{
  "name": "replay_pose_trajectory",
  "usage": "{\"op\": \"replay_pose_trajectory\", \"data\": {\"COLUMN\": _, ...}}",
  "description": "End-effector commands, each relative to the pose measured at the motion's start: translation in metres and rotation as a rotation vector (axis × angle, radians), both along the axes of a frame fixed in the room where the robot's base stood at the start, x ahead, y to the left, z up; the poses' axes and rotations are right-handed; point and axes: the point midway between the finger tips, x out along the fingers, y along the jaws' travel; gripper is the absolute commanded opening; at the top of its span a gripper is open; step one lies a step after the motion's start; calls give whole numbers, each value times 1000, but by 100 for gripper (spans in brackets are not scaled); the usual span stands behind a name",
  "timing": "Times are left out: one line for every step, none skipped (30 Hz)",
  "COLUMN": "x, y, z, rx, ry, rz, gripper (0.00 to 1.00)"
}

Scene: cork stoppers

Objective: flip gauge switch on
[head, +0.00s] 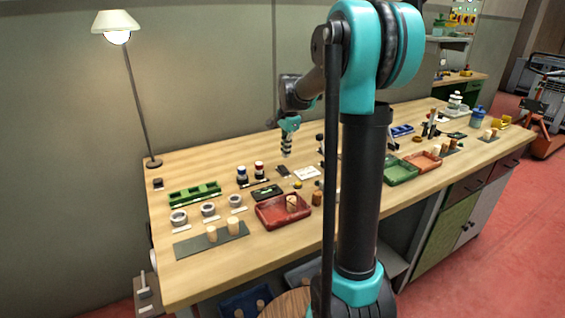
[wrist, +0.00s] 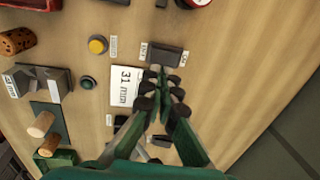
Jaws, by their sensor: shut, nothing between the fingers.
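The gauge switch is a dark rocker block (wrist: 168,57) in the wrist view, with small white labels at its ends, one of which seems to read ON. It appears as a small dark block (head: 283,171) in the head view. A white card reading 31 mm (wrist: 123,86) lies beside it; the card also shows in the head view (head: 307,172). My gripper (wrist: 159,80) is shut and empty, its fingertips close to the switch on the card's side. Whether they touch it I cannot tell. In the head view my gripper (head: 286,150) points down above the switch.
My arm hides the bench's middle. Bare wood lies behind the switch.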

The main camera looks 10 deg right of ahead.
Motion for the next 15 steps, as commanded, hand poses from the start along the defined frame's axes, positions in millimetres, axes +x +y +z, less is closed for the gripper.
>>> {"op": "replay_pose_trajectory", "data": {"x": -2, "y": -1, "z": 12, "rx": -1, "ry": 0, "rz": -1, "gripper": 0}}
{"op": "replay_pose_trajectory", "data": {"x": -3, "y": -2, "z": 19, "rx": -1, "ry": 0, "rz": -1, "gripper": 0}}
{"op": "replay_pose_trajectory", "data": {"x": -5, "y": -2, "z": 27, "rx": -1, "ry": 0, "rz": -1, "gripper": 0}}
{"op": "replay_pose_trajectory", "data": {"x": -7, "y": -3, "z": 33, "rx": -1, "ry": 0, "rz": -1, "gripper": 0}}
{"op": "replay_pose_trajectory", "data": {"x": -7, "y": -3, "z": 39, "rx": -1, "ry": 0, "rz": -1, "gripper": 0}}
{"op": "replay_pose_trajectory", "data": {"x": -9, "y": -3, "z": 45, "rx": -1, "ry": 0, "rz": -1, "gripper": 0}}
{"op": "replay_pose_trajectory", "data": {"x": -10, "y": -4, "z": 51, "rx": -1, "ry": 0, "rz": -1, "gripper": 0}}
{"op": "replay_pose_trajectory", "data": {"x": -10, "y": -4, "z": 55, "rx": -1, "ry": 0, "rz": -1, "gripper": 0}}
{"op": "replay_pose_trajectory", "data": {"x": -11, "y": -4, "z": 60, "rx": -1, "ry": 0, "rz": -1, "gripper": 0}}
{"op": "replay_pose_trajectory", "data": {"x": -12, "y": -4, "z": 64, "rx": -1, "ry": 0, "rz": -1, "gripper": 0}}
{"op": "replay_pose_trajectory", "data": {"x": -12, "y": -5, "z": 67, "rx": -1, "ry": 0, "rz": -1, "gripper": 0}}
{"op": "replay_pose_trajectory", "data": {"x": -13, "y": -5, "z": 70, "rx": -1, "ry": 0, "rz": -1, "gripper": 0}}
{"op": "replay_pose_trajectory", "data": {"x": -13, "y": -5, "z": 72, "rx": -1, "ry": 0, "rz": -1, "gripper": 0}}
{"op": "replay_pose_trajectory", "data": {"x": -14, "y": -5, "z": 74, "rx": -1, "ry": 0, "rz": -1, "gripper": 0}}
{"op": "replay_pose_trajectory", "data": {"x": -14, "y": -5, "z": 76, "rx": -1, "ry": 0, "rz": -1, "gripper": 0}}
